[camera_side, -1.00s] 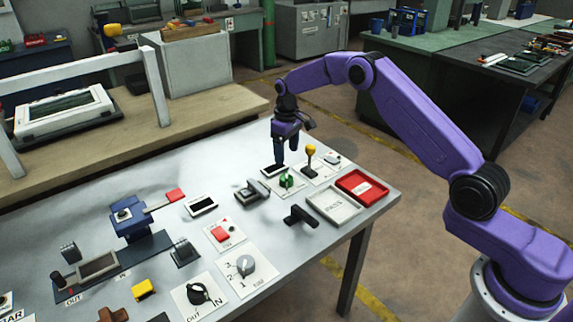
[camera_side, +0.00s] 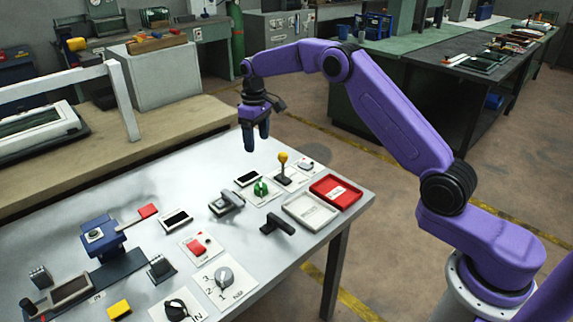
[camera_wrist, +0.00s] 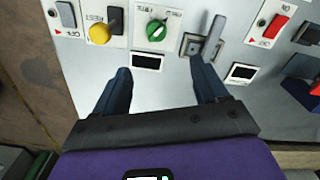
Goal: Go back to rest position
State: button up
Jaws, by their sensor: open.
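My gripper (camera_side: 256,140) hangs with its fingers pointing down above the far edge of the grey work table (camera_side: 120,190). In the wrist view my gripper (camera_wrist: 162,88) shows two blue fingers spread apart with nothing between them. Beyond the fingertips lie a green knob (camera_wrist: 156,31), a yellow-topped lever (camera_wrist: 100,33) and a grey lever (camera_wrist: 212,38). The green knob also shows in the side view (camera_side: 261,188), below and in front of my gripper, apart from it. The yellow-topped lever (camera_side: 283,160) stands to the right.
A red tray (camera_side: 336,191) and a white tray (camera_side: 310,212) lie at the table's right edge, with a black handle (camera_side: 277,226) beside them. A blue press with a red lever (camera_side: 147,211) stands at left. A wooden bench (camera_side: 170,125) lies behind. The air around my gripper looks clear.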

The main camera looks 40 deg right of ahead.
jog(key=s+a+r+n, duration=0.1)
jog(key=s+a+r, duration=0.25)
jog(key=s, duration=0.35)
jog(key=s+a+r+n, duration=0.2)
jog(key=s+a, duration=0.2)
jog(key=s, duration=0.3)
jog(key=s+a+r+n, duration=0.1)
jog(key=s+a+r, duration=0.1)
jog(key=s+a, duration=0.35)
jog(key=s+d+f+n, duration=0.1)
jog(key=s+d, duration=0.4)
jog(key=s, duration=0.9)
jog(key=s+d+f+n, duration=0.1)
jog(key=s+d+n, duration=0.2)
jog(key=s, duration=1.1)
jog(key=shift+d+n, duration=0.3)
jog(key=shift+d, duration=0.65)
